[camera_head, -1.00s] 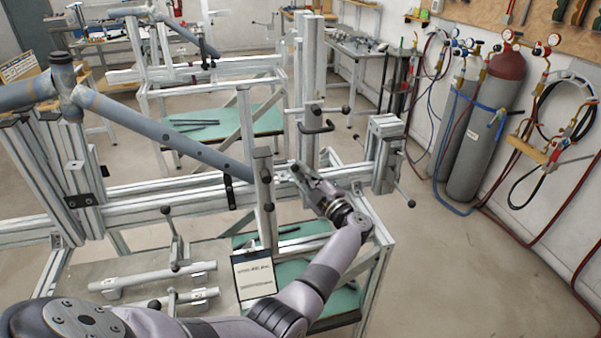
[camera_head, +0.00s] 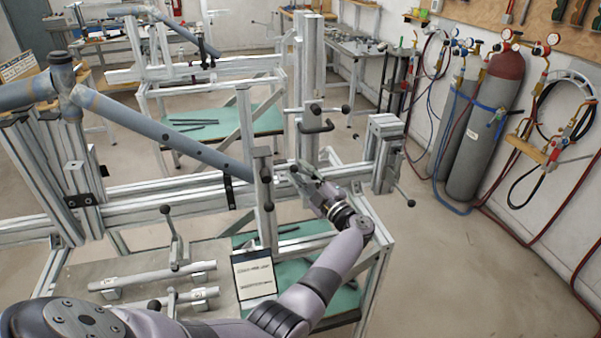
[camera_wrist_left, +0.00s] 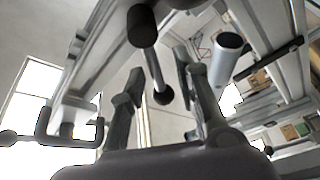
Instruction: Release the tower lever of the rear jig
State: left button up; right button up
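In the head view the near frame jig holds a blue-grey bicycle tube (camera_head: 190,148). Its tall upright (camera_head: 310,75) carries a lever (camera_head: 331,110) with black ends and a dark bent handle (camera_head: 316,128) below. My left gripper (camera_head: 294,174) is beside the jig's rail, below and left of that lever. In the left wrist view the gripper (camera_wrist_left: 160,92) is open. A lever rod with a black grip (camera_wrist_left: 142,27) and a dark ball end shows between the fingers, with no clear contact. I cannot tell which head-view lever it is. My right gripper is not in view.
A short post (camera_head: 263,200) stands just left of my gripper. A clamp block (camera_head: 385,140) with levers sits to its right. Gas cylinders (camera_head: 475,135) stand by the wall. The floor at the right is mostly clear.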

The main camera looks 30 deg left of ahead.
pick_arm(q)
jog(key=v, duration=0.6)
jog(key=shift+d, duration=0.35)
jog(key=shift+s+f, duration=0.1)
jog(key=shift+s, duration=0.05)
